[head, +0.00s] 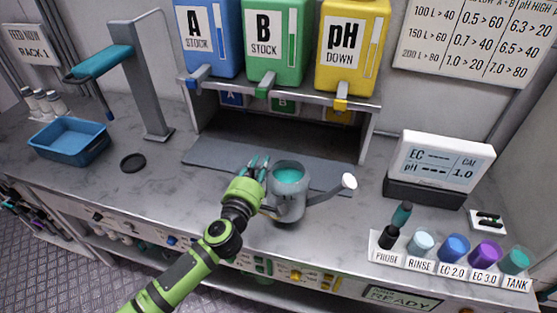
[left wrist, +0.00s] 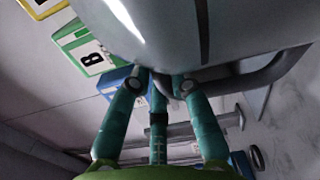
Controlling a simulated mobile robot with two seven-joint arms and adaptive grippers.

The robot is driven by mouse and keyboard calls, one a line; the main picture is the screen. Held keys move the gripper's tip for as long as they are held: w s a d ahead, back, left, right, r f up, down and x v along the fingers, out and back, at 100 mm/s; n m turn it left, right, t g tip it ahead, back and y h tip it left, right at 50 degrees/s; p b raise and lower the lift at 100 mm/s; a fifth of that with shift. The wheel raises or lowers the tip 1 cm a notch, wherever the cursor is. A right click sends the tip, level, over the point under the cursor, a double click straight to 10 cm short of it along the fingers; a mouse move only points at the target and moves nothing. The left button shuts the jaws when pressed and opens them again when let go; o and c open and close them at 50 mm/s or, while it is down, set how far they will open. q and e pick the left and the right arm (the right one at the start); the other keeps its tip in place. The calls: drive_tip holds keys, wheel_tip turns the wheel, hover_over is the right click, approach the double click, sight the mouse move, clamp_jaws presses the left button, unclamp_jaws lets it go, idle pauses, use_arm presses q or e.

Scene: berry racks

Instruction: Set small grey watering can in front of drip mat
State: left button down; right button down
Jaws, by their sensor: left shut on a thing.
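The small grey watering can (head: 289,206), with teal liquid inside, stands upright in front of the drip mat (head: 215,158) in the head view. Its spout points right and overlaps the mat's front edge in the picture. My left gripper (head: 257,170) is shut on the can at its left side, where the handle is. In the left wrist view, the can (left wrist: 215,30) fills the top and the teal fingers (left wrist: 160,85) meet at its handle. I cannot tell whether the can's base touches the counter. My right gripper is not in view.
Stock canisters A (head: 208,40), B (head: 275,42) and pH Down (head: 352,45) stand on a shelf above the mat. A meter (head: 440,165) and a row of cups (head: 453,248) stand right. A blue tub (head: 68,142) and black disc (head: 132,162) lie left. The counter between is clear.

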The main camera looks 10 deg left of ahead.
use_arm(q)
drive_tip(key=shift+a+f, duration=0.15)
drive_tip(key=shift+a, duration=0.4)
wheel_tip(320, 180, down, 4)
drive_tip(key=shift+f+b, duration=0.1)
drive_tip(key=shift+b, duration=1.05)
drive_tip(key=c, duration=1.1)
unclamp_jaws()
drive_tip(key=shift+a+f, duration=0.1)
drive_tip(key=shift+f, duration=0.1)
drive_tip(key=shift+c, duration=0.2)
drive_tip(key=shift+s, duration=0.1)
drive_tip(key=shift+r, duration=0.1)
